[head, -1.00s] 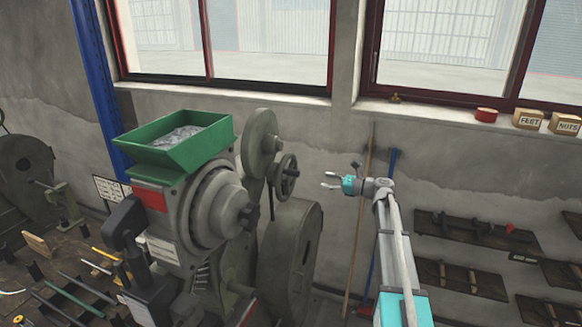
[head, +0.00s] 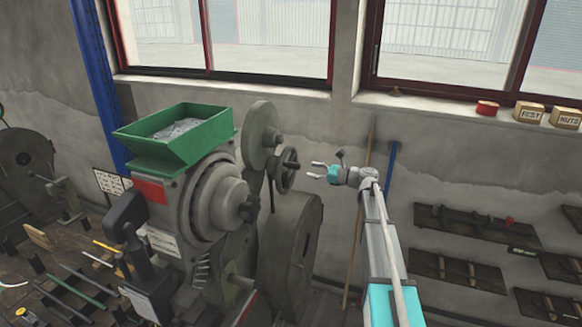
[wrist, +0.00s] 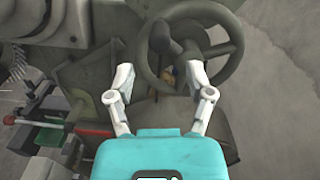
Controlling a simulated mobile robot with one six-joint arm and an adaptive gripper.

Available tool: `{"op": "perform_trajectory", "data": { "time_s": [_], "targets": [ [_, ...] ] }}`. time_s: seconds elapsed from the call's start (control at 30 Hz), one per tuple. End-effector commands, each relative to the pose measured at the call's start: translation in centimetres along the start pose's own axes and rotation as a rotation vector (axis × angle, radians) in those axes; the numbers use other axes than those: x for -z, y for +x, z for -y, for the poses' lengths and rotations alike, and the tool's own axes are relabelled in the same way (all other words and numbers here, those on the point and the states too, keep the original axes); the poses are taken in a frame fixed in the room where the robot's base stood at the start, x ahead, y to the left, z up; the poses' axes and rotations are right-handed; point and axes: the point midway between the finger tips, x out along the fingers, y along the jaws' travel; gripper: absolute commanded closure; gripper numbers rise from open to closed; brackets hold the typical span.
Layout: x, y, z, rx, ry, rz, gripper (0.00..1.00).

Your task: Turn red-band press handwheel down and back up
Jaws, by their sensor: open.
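The press with the red band (head: 151,190) stands at centre left in the head view. Its small grey handwheel (head: 282,183) sits on its right side, with a dark handle knob sticking out. My gripper (head: 312,170) is to the right of the wheel, fingers open and pointing at it, with a small gap between. In the wrist view the spoked handwheel (wrist: 237,45) is ahead of my open, empty gripper (wrist: 160,76). The dark handle knob (wrist: 160,38) appears just beyond and between the fingertips. I cannot tell the exact depth between them.
A green hopper (head: 181,151) tops the press, and a large flywheel (head: 290,245) is below the handwheel. A broom (head: 366,190) and a blue-handled tool (head: 392,160) lean on the wall behind my arm. Wall shelves (head: 470,224) are at right.

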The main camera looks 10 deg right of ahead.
Motion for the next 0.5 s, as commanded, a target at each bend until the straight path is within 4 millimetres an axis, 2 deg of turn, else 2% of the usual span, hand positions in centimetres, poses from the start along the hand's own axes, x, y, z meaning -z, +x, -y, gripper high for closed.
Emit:
{"op": "perform_trajectory", "data": {
  "time_s": [0.3, 0.5],
  "targets": [
    [0.0, 5.1, 0.1, -0.001, 0.000, 0.000, 0.32],
    [0.0, 7.4, 0.1, -0.001, 0.000, 0.000, 0.32]
  ]
}}
